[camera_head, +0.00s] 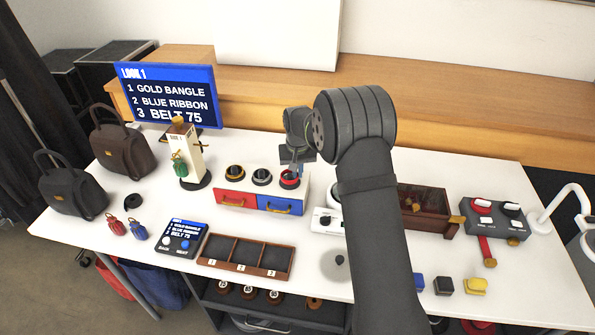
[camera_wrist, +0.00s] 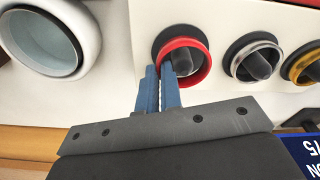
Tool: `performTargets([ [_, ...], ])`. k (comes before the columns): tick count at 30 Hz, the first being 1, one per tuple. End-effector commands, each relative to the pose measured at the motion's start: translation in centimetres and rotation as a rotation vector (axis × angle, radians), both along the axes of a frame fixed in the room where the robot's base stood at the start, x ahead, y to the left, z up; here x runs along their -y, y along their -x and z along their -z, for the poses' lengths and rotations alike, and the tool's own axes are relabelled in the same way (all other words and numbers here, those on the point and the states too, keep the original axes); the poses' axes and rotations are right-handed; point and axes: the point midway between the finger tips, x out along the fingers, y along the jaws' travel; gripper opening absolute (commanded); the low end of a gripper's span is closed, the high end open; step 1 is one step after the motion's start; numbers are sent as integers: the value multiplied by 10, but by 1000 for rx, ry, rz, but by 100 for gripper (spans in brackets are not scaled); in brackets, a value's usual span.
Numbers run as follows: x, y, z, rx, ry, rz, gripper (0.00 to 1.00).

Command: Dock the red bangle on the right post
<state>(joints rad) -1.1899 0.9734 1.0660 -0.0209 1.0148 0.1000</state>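The red bangle (camera_wrist: 206,68) is around the dark right post (camera_wrist: 183,64) of the bangle stand; it also shows in the head view (camera_head: 289,184). In the wrist view the bangle is offset from the post's black base ring, so it seems raised or not fully centred; whether it rests on the base I cannot tell. My gripper (camera_wrist: 158,70) has its two blue fingers close together at the bangle's edge, with its rim seemingly pinched between the tips. In the head view my gripper (camera_head: 294,166) is just above the bangle and partly hides it.
A silver bangle (camera_wrist: 262,46) and a gold bangle (camera_wrist: 300,65) sit on the neighbouring posts. The stand has red (camera_head: 236,201) and blue (camera_head: 281,205) drawers. A white round-mouthed container (camera_wrist: 88,30) is close beside it. A white figure with a green pouch (camera_head: 180,165) stands left.

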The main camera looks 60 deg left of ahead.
Motion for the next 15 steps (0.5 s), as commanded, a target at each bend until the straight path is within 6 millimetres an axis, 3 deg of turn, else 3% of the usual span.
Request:
performTargets([
  [15, 0, 0, 9, 0, -1, 0, 0],
])
